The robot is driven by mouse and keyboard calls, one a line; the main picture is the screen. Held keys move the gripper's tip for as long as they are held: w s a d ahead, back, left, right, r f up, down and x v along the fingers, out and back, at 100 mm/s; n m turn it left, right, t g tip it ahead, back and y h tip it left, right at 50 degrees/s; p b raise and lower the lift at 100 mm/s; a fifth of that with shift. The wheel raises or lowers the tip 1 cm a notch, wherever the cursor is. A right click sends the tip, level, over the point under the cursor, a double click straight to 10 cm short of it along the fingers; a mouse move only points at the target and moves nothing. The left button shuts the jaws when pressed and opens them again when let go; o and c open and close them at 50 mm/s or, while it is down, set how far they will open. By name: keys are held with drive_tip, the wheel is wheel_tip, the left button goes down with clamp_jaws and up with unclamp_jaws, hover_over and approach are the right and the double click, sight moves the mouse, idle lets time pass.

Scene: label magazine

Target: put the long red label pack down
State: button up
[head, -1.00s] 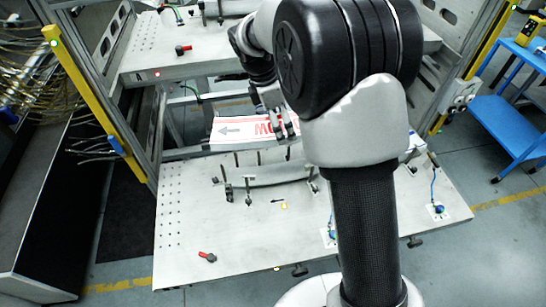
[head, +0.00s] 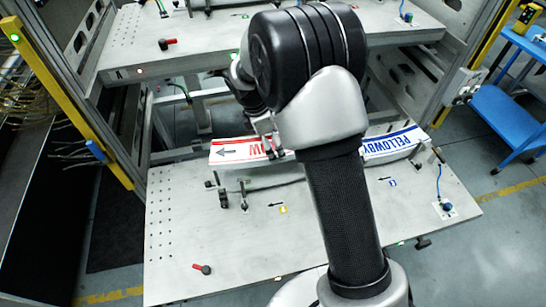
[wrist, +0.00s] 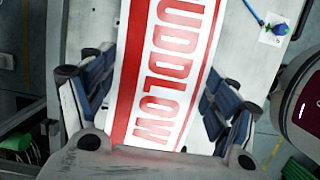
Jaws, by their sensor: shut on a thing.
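The long red label pack (head: 234,151) is white with red stripes and lettering and a dark arrow. In the head view it lies across the rear of the lower metal shelf, its right part hidden behind my arm. My gripper (head: 271,150) is shut on it from above. In the wrist view the pack (wrist: 165,75) reads "UDDLOW" and runs lengthwise between the blue-padded fingers of my gripper (wrist: 166,103). Whether the pack rests on the pegs or hangs just above them I cannot tell.
A blue-lettered label pack (head: 392,145) lies at the right on the lower shelf (head: 220,245). Black pegs (head: 243,192) stand in front of the red pack. A red-handled knob (head: 202,269) sits at the shelf's front left. An upper shelf (head: 215,52) is above.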

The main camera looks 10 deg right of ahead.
drive_tip(key=shift+w+f+b, duration=0.1)
drive_tip(key=shift+f+b, duration=0.6)
drive_tip(key=shift+f, duration=1.9)
drive_tip(key=shift+f, duration=0.35)
drive_tip(key=o, duration=1.6)
drive_tip(key=shift+c, duration=0.2)
drive_tip(key=shift+r, duration=0.1)
